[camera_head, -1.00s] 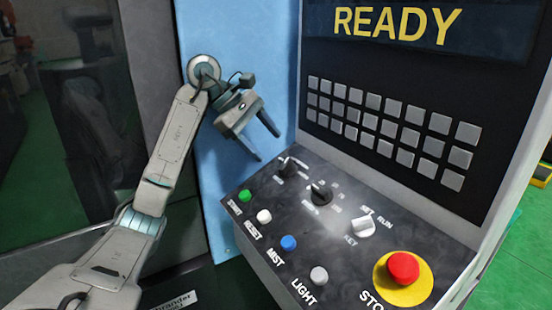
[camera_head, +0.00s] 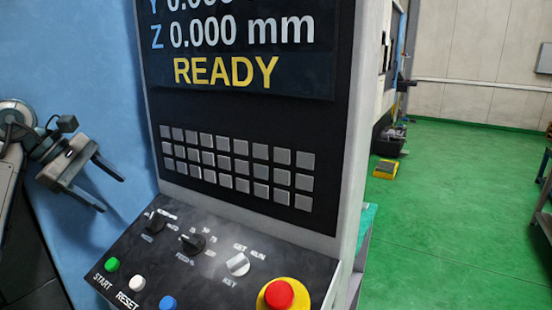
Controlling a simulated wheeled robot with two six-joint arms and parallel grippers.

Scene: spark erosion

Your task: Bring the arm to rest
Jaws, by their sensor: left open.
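My left gripper (camera_head: 113,192) shows at the left edge of the head view, in front of the blue machine wall. Its two fingers are apart with nothing between them, pointing right and down. It is above and to the left of the control panel (camera_head: 212,285) and looks clear of it. Part of my left arm (camera_head: 14,170) shows behind it at the edge. My right gripper is not in view.
The panel carries a green START button (camera_head: 112,265), a white RESET button (camera_head: 137,284), a blue button (camera_head: 168,303), dark knobs, a key switch (camera_head: 237,264) and a red stop button (camera_head: 279,294). The screen (camera_head: 245,50) reads READY. Green floor (camera_head: 450,210) is open at right.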

